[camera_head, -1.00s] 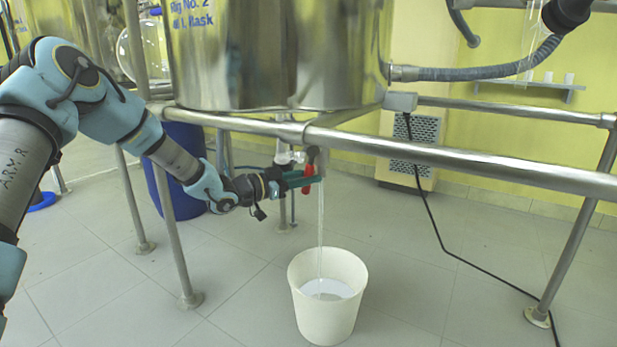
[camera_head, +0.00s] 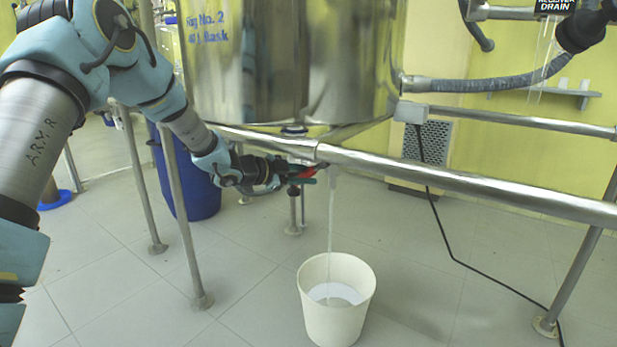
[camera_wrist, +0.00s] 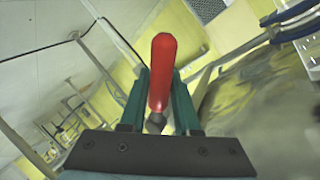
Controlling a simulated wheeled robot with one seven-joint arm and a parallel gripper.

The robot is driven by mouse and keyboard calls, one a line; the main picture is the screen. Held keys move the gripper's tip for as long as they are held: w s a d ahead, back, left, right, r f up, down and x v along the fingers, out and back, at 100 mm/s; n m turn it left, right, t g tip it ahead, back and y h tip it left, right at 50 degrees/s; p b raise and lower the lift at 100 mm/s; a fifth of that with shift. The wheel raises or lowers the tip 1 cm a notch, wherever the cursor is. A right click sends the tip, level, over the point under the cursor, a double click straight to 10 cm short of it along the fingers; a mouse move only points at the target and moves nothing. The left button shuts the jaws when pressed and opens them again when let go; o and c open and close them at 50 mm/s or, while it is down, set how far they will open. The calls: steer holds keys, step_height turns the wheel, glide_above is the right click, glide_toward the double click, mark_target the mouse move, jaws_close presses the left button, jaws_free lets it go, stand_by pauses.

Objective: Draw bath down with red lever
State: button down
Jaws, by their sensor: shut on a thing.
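The steel bath vessel (camera_head: 290,60) stands on a pipe frame. Below it, the red lever (camera_head: 307,172) is mostly hidden behind my gripper (camera_head: 311,178) and the frame rail. In the wrist view, the red lever (camera_wrist: 162,70) stands between the two green fingers of my gripper (camera_wrist: 160,95), which is shut on it. A thin stream of liquid (camera_head: 331,220) falls from the outlet beside the lever. It runs into a white bucket (camera_head: 335,318) on the floor, which holds some pale liquid (camera_head: 336,293).
The steel frame rail (camera_head: 440,178) crosses just above my gripper. A frame leg (camera_head: 186,220) stands to the left, with a blue drum (camera_head: 198,190) behind it. A black cable (camera_head: 447,235) runs over the floor at the right. The floor around the bucket is clear.

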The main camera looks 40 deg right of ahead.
steer(key=shift+w+r+m+t, duration=0.15)
steer(key=shift+m+t, duration=0.15)
stand_by(0.4)
steer(key=c, duration=0.6)
jaws_free()
steer(key=p+v, duration=0.2)
steer(key=v, duration=0.9)
